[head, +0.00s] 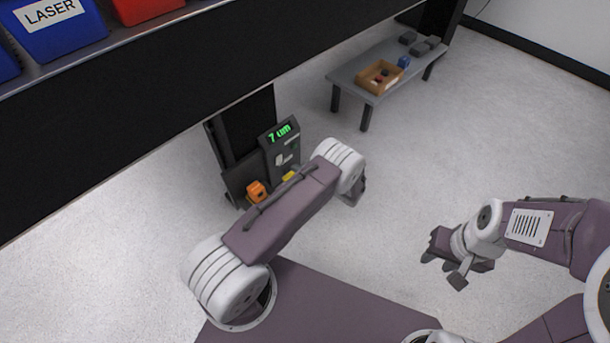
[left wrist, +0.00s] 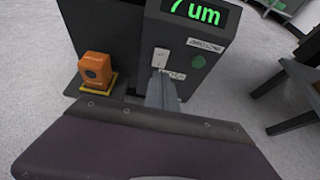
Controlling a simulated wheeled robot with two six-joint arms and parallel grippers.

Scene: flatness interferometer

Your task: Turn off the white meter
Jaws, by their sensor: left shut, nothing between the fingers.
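The meter is a dark grey box (head: 282,150) with a lit green display (head: 283,132) reading "7 um"; I see no white-bodied meter. It also shows in the left wrist view (left wrist: 210,70). Its front has a small white switch plate (left wrist: 160,58), white labels and a green round mark. My left gripper (left wrist: 161,80) is shut and empty, its tips just below the switch plate; I cannot tell whether they touch. In the head view my left arm hides its fingertips. My right gripper (head: 442,270) is open and empty, far right of the meter.
An orange block (left wrist: 96,68) sits on a yellow base beside the meter, on a dark stand. A shelf with a blue "LASER" bin (head: 55,28) and a red bin (head: 140,8) is above left. A grey table (head: 350,75) holds a wooden tray (head: 365,84). Floor between is clear.

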